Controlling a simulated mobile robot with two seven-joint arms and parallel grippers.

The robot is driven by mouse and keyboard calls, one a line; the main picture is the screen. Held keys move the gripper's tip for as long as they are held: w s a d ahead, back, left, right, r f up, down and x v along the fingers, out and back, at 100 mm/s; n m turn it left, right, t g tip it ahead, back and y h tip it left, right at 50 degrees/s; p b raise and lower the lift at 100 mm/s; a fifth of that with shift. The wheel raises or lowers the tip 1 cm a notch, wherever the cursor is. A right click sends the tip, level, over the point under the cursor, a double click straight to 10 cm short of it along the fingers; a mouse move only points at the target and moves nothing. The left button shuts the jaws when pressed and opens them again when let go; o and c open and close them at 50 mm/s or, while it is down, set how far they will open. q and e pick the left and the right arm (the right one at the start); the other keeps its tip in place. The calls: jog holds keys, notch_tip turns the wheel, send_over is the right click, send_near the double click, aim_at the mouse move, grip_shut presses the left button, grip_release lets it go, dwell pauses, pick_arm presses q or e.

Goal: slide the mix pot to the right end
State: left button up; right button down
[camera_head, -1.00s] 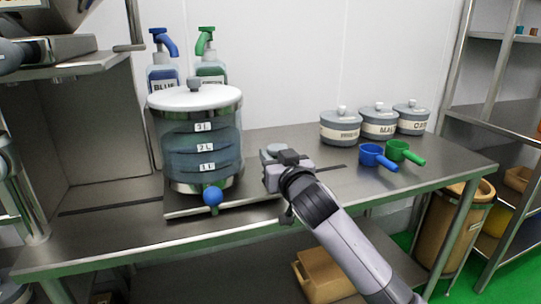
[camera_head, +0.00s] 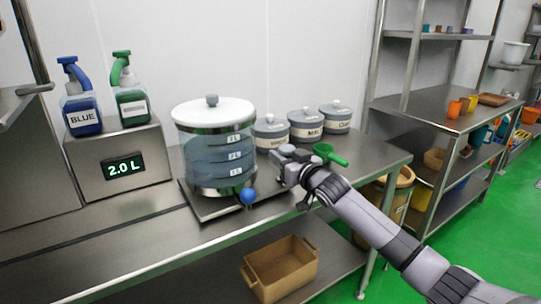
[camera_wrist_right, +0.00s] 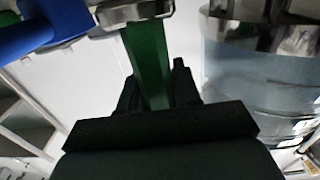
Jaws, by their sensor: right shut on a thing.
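The mix pot (camera_head: 218,155) is a clear drum of grey-blue liquid with a white lid, litre labels and a blue ball tap. It stands upright on a thin metal base plate (camera_head: 205,207) on the steel table, in front of the canisters. My right gripper (camera_head: 287,160) is shut at the right side of the pot's base. The pot's wall (camera_wrist_right: 255,75) fills the right of the wrist view. My left gripper is not in view.
Lidded canisters (camera_head: 306,125) stand close behind the pot. A green scoop (camera_head: 330,153) lies just beyond my right gripper, near the table's right end. A box reading 2.0 L (camera_head: 88,172) carries blue and green pump bottles at left. A brown crate (camera_head: 280,268) sits below.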

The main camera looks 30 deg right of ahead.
jog(key=shift+d, duration=0.45)
jog(key=shift+d+r, duration=0.1)
jog(key=shift+d, duration=0.05)
jog(key=c, duration=0.9)
grip_release()
jog(key=shift+s, duration=0.1)
jog(key=shift+s+f, duration=0.2)
jog(key=shift+s+d+r, duration=0.1)
jog(key=shift+s, duration=1.55)
jog(key=shift+s+d+r, duration=0.1)
jog(key=shift+s, duration=1.5)
